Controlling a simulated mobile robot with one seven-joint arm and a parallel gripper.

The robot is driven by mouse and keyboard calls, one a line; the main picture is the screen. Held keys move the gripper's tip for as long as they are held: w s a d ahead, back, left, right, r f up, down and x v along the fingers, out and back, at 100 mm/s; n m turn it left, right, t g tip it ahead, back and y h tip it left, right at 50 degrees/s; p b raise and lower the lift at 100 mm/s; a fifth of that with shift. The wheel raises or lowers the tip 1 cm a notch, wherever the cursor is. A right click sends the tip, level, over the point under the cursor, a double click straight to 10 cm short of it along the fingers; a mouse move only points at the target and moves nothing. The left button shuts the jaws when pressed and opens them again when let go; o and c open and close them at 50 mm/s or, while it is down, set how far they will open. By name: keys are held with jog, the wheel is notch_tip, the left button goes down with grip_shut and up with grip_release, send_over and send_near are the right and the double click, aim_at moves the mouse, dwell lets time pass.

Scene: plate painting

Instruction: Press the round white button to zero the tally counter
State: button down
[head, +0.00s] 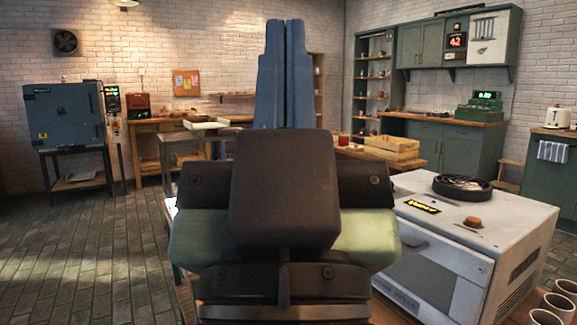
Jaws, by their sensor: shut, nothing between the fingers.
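My gripper (285,24) is in the middle of the head view, its two blue fingers pointing up and pressed together with nothing between them. It is apart from everything in the room. A small dark box with red digits that look like 42 (456,41) is at the wall cabinet at the upper right; it may be the tally counter, but I cannot tell for sure. I cannot make out a round white button anywhere; it is too small or hidden. My gripper and wrist hide the middle of the room.
A white machine (450,265) with a black ring (462,188) on top stands close at the right. Cups (565,300) are at the lower right. A green cash register (483,106) stands on the back counter. A blue-grey kiln (65,115) is at the left; brick floor (85,255) there is clear.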

notch_tip(320, 180, up, 31)
jog(key=p, duration=2.8)
jog(key=shift+a, duration=0.15)
